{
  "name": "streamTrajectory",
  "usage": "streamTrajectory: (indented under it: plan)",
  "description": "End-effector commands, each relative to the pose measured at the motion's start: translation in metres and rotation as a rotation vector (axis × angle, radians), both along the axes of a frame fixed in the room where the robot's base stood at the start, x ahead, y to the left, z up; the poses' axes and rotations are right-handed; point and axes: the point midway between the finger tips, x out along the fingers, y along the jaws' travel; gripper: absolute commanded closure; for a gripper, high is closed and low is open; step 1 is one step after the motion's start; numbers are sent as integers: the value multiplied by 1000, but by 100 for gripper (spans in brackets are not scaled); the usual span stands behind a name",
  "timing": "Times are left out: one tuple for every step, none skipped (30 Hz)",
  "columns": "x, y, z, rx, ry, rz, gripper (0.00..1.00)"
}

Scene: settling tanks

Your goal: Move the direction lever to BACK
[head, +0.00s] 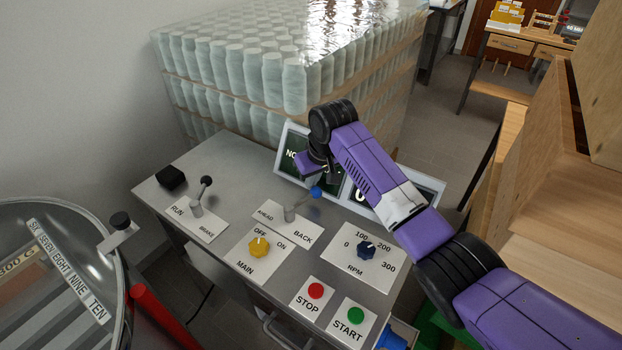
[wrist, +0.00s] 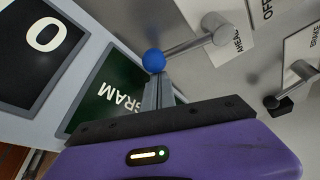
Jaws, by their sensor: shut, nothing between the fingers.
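The direction lever (head: 300,206) has a grey base and rod and a blue ball (head: 316,192). It stands on the AHEAD/BACK plate (head: 286,222) and leans to the right in the head view, the side of the BACK label. I cannot tell whether it is at the end of its travel. My gripper (head: 315,180) is behind the ball in the head view. In the wrist view its fingers (wrist: 157,88) are shut and empty, their tips at the blue ball (wrist: 154,61). I cannot tell if they touch it.
The RUN/BRAKE lever (head: 204,192) stands to the left. The yellow MAIN knob (head: 260,247), RPM knob (head: 366,249), red STOP button (head: 316,291) and green START button (head: 356,315) are nearer the front. Displays (head: 292,152) stand behind my gripper. Stacked jars (head: 280,80) fill the back.

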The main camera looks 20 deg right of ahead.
Motion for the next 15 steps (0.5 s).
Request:
streamTrajectory:
  plan:
    - [-1, 0, 3, 1, 1, -12, 100]
    - [-2, 0, 4, 1, 1, -24, 100]
    - [-5, -1, 5, 3, 2, -43, 100]
    - [-6, -1, 5, 2, 2, -62, 100]
    - [-8, -2, 6, 2, 3, -79, 100]
    - [-10, -3, 6, 3, 4, -107, 100]
    - [-12, -4, 6, 2, 4, -127, 100]
    - [-14, -5, 6, 3, 4, -148, 100]
    - [-16, -6, 5, 2, 4, -174, 100]
    - [-18, -6, 5, 3, 3, -192, 100]
    - [-19, -7, 5, 1, 3, -207, 100]
    - [-21, -8, 4, 3, 2, -229, 100]
    - [-22, -9, 4, 1, 2, -241, 100]
    - [-22, -9, 3, 1, 2, -252, 100]
    - [-23, -10, 3, 1, 1, -264, 100]
